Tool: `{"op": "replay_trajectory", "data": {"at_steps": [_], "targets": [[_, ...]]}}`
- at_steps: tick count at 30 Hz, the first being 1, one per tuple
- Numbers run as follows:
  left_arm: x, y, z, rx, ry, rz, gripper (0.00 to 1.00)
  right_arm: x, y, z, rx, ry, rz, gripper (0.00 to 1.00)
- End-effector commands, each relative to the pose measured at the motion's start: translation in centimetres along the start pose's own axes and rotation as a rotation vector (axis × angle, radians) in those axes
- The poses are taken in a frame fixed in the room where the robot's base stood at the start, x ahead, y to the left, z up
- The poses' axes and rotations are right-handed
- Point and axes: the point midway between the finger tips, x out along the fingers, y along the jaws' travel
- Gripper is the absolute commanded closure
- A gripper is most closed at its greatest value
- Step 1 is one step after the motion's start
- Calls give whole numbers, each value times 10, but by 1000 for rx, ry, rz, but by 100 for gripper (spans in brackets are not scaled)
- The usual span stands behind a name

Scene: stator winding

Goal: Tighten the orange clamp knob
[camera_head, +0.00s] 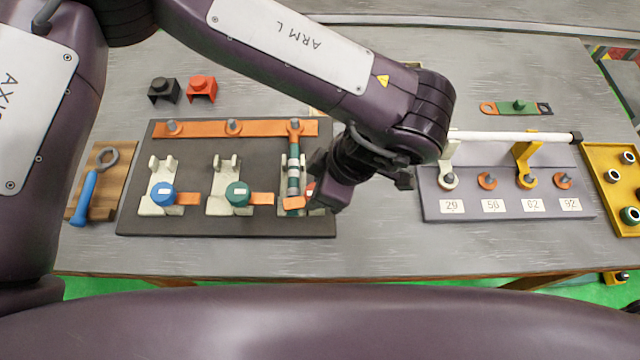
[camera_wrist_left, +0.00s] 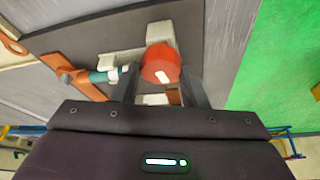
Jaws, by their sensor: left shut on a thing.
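The orange clamp knob (camera_wrist_left: 161,63) is a red-orange round cap with a white mark, on a pale clamp block (camera_wrist_left: 160,34) in the left wrist view. My left gripper (camera_wrist_left: 161,82) is shut on it, one finger on each side. In the head view, the orange knob (camera_head: 295,203) shows only partly beside my left gripper (camera_head: 307,196), at the right end of the dark board (camera_head: 240,227). A teal-and-white cylindrical part (camera_head: 293,174) lies in that clamp, joined to an orange bar (camera_head: 200,129). My right gripper is not in view.
A blue-knob clamp (camera_head: 162,193) and a green-knob clamp (camera_head: 237,194) stand left of the gripper. A numbered rack (camera_head: 480,180) with a white rod (camera_head: 515,137) and a yellow tray (camera_head: 600,160) are at right.

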Motion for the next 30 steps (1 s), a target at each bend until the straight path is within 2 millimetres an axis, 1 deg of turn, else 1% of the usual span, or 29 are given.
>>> {"op": "replay_trajectory", "data": {"at_steps": [1, 20, 21, 26, 30], "targets": [[-2, 2, -2, -3, 3, 7, 84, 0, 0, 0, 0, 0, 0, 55], [-2, 2, -2, -1, 4, 7, 84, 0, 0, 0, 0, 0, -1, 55], [-2, 2, -2, -1, 4, 7, 60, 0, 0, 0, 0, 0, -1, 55], [-1, 1, -2, 0, 3, 5, 39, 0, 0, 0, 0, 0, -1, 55], [-1, 1, -1, 2, 2, 4, 38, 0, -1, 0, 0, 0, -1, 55]]}}
